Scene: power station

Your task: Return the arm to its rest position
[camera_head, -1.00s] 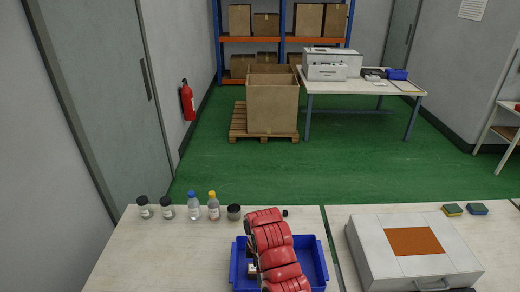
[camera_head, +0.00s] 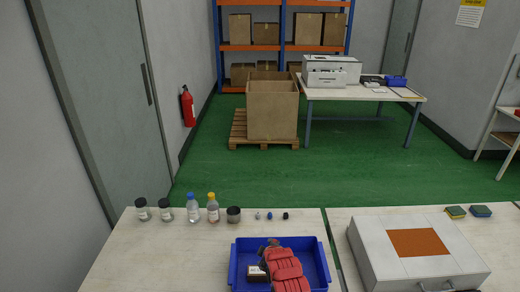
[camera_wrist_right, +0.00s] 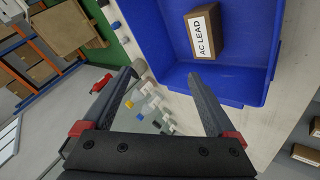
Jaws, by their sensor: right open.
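My red right arm (camera_head: 284,270) reaches in from the bottom of the head view, over the blue tray (camera_head: 321,265). Its gripper is hard to make out there. In the right wrist view my right gripper (camera_wrist_right: 163,78) is open, with nothing between its dark fingers. The same blue tray (camera_wrist_right: 166,45) shows just beyond the fingertips. A small brown box with a white "AC LEAD" label (camera_wrist_right: 204,32) lies inside it; in the head view the box (camera_head: 257,280) is at the tray's left part, beside my arm. My left gripper is in neither view.
Lidded jars and bottles (camera_head: 192,208) and a dark pot (camera_head: 233,214) stand along the bench's far edge, with several tiny items beside them. A white case with an orange panel (camera_head: 417,242) lies right of the tray. Bare bench (camera_head: 180,260) lies left of it.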

